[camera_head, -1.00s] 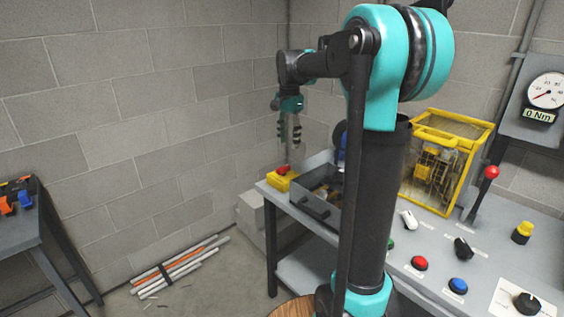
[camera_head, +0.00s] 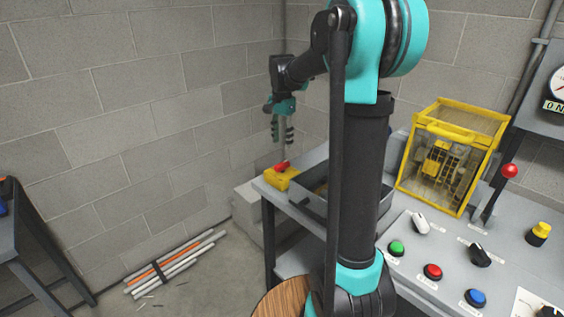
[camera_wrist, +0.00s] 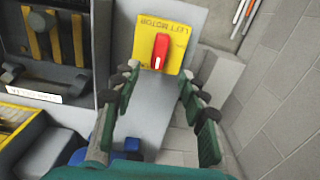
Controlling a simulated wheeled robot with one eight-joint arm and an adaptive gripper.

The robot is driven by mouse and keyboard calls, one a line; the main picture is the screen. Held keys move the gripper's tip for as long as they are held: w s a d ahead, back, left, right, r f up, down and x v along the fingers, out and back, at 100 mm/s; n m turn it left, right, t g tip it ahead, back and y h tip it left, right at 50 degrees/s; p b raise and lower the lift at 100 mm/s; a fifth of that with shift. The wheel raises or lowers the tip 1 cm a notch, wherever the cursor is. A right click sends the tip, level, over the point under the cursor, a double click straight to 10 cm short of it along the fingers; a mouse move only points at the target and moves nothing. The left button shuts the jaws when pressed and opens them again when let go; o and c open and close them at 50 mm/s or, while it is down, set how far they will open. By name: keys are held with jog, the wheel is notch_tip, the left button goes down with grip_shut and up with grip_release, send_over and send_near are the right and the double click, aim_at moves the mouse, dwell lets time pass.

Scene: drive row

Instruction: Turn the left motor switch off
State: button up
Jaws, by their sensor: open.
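The left motor switch is a red handle (camera_wrist: 160,51) on a yellow box marked LEFT MOTOR (camera_wrist: 146,50). In the head view the red handle (camera_head: 282,166) and yellow box (camera_head: 279,180) sit at the far left end of the grey bench. My gripper (camera_head: 282,138) is above the box, pointing down, with clear air between. In the wrist view my gripper's fingers (camera_wrist: 162,92) are spread and empty. The handle lies beyond the fingertips, a little above the middle of the picture, with its pale-tipped end toward me. Nothing hides it there.
A grey tray (camera_head: 318,210) stands beside the switch box. A yellow-framed cage (camera_head: 456,155), a red-knobbed lever (camera_head: 509,171) and several buttons, including a green one (camera_head: 397,248), are farther right. A block wall (camera_head: 150,110) stands to the left.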

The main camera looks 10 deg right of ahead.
aim_at(282, 163)
notch_tip(282, 163, down, 10)
jog(key=shift+r, duration=0.15)
dwell(0.3)
grip_shut()
